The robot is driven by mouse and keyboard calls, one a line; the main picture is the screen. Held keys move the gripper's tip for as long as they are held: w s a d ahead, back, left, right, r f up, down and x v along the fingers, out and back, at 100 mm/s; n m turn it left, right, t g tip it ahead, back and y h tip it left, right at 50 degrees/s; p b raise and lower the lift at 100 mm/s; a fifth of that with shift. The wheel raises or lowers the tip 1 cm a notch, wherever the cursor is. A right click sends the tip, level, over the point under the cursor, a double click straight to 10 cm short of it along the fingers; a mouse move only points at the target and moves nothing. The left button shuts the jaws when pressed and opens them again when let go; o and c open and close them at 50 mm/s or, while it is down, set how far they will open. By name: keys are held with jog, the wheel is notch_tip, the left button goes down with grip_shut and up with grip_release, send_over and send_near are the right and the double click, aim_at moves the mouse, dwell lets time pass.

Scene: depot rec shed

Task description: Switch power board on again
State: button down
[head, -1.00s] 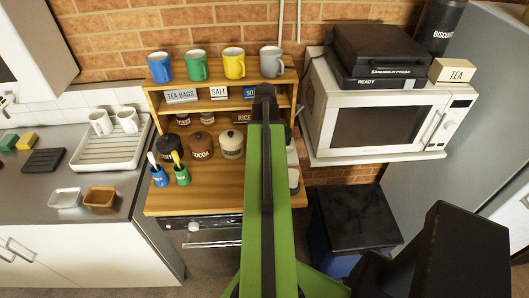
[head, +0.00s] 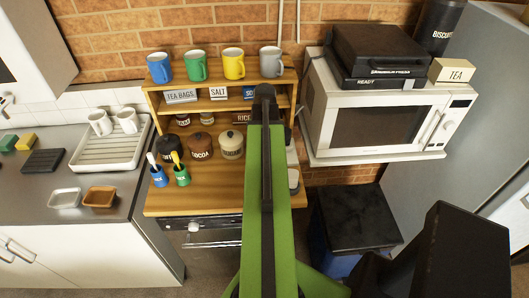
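No power board can be clearly made out in the head view. My green and black arm rises through the middle and covers part of the wooden shelf unit (head: 215,204). My gripper (head: 265,92) is the dark end of the arm, seen from behind in front of the upper shelf. Its fingers cannot be told apart, and nothing shows held in it. A small pale object (head: 293,178) shows partly at the arm's right side on the lower shelf; I cannot tell what it is.
Several mugs (head: 196,67) line the shelf top; jars (head: 200,146) stand below. A white microwave (head: 322,72) with a black sandwich press (head: 378,50) on top is at right. A black-topped bin (head: 358,215) stands beneath it. A dish rack (head: 88,158) is at left.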

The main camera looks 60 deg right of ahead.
jog(key=shift+f+b, duration=0.95)
dwell(0.6)
jog(key=shift+r, duration=0.1)
notch_tip(320, 180, up, 7)
jog(key=p, duration=0.7)
dwell(0.3)
